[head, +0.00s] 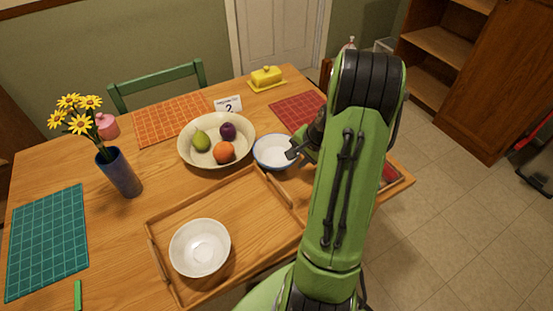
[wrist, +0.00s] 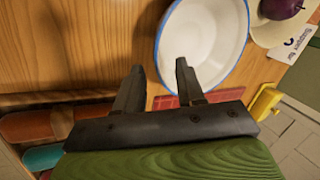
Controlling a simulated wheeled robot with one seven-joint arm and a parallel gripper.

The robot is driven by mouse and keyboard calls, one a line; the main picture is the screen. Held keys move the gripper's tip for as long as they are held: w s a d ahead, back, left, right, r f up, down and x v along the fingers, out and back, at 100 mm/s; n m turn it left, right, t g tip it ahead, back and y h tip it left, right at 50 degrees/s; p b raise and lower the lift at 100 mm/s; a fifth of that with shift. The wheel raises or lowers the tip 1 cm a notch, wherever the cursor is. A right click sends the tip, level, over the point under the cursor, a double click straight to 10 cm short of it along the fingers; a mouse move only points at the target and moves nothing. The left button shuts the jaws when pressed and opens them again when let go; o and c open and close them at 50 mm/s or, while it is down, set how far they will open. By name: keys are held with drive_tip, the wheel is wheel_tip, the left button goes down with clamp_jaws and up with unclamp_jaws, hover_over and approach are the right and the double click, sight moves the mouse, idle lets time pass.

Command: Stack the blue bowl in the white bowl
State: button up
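The blue bowl (head: 271,151), white inside with a blue rim, stands on the table beside the fruit bowl; it also fills the upper middle of the wrist view (wrist: 210,40). The plain white bowl (head: 200,248) sits empty on the wooden tray, nearer and to the left. My gripper (head: 297,150) is at the blue bowl's right side, partly hidden by my arm. In the wrist view its two fingers (wrist: 159,66) are apart with nothing held. The near rim passes between them in the picture, one finger over the inside, one outside. I cannot tell whether they touch it.
The wooden tray (head: 250,196) has raised edges and handles. A large fruit bowl (head: 184,148) stands close left of the blue bowl. A vase of yellow flowers (head: 119,175) stands left, a yellow butter dish (head: 266,78) at the back.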

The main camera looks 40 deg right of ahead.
sight(292, 162)
drive_tip(key=b+x, duration=0.1)
drive_tip(key=x, duration=0.3)
drive_tip(key=shift+w+a+f, duration=0.1)
drive_tip(key=shift+f, duration=0.15)
drive_tip(key=shift+r, duration=0.1)
clamp_jaws()
drive_tip(key=shift+r, duration=0.1)
